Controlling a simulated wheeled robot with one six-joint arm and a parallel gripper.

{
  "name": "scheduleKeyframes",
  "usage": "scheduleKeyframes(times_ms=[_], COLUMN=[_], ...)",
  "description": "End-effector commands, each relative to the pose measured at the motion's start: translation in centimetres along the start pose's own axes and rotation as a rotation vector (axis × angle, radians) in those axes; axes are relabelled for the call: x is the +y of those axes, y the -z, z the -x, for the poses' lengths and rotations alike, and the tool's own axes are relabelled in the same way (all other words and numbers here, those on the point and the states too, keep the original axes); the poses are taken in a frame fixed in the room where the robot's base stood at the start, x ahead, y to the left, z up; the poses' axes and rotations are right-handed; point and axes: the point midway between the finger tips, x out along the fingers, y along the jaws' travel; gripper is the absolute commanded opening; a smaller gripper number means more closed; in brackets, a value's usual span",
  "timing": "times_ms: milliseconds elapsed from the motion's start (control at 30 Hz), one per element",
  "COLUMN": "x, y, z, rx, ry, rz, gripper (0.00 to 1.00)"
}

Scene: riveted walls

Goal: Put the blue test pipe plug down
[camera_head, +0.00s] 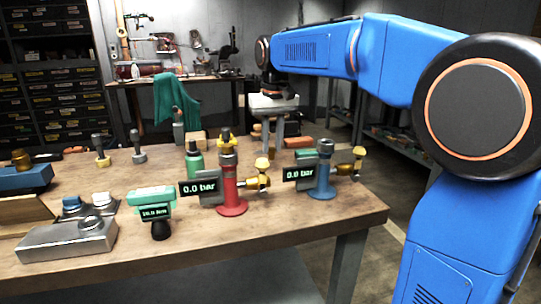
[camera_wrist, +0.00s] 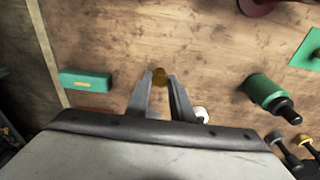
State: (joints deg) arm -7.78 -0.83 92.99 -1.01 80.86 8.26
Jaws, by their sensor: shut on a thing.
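My gripper (camera_wrist: 160,82) is shut on a small brass-coloured piece, which I take to be the blue test pipe plug (camera_wrist: 160,78); little of it shows between the fingertips. In the head view my gripper (camera_head: 273,143) points down over the far part of the workbench, behind the test pipes. The blue test pipe (camera_head: 322,172) stands upright near the right end, with a 0.0 bar display and a brass valve. Its top shows grey with no yellow plug on it. Whether the held piece touches the bench I cannot tell.
The red test pipe (camera_head: 229,182) stands left of the blue one, with a yellow plug on top. A green bottle (camera_wrist: 262,90) and a green box (camera_wrist: 85,80) lie either side of my gripper in the wrist view. Bare wood (camera_wrist: 120,35) shows beyond the fingers.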

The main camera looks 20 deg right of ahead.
Motion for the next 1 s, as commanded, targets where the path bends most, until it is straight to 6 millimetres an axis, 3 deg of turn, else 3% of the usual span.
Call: scheduleKeyframes(times_ms=[300,667,700,767,1000], x=[0.0,0.0,0.0,0.0,0.0], y=[-0.5,-0.5,-0.5,-0.5,-0.5], z=[-3.6,-4.1,-4.1,-4.1,-4.1], rx=[-0.001,-0.001,-0.001,-0.001,-0.001], ry=[0.000,0.000,0.000,0.000,0.000], rz=[0.000,0.000,0.000,0.000,0.000], gripper=[0.00,0.00,0.23,0.38,0.40])
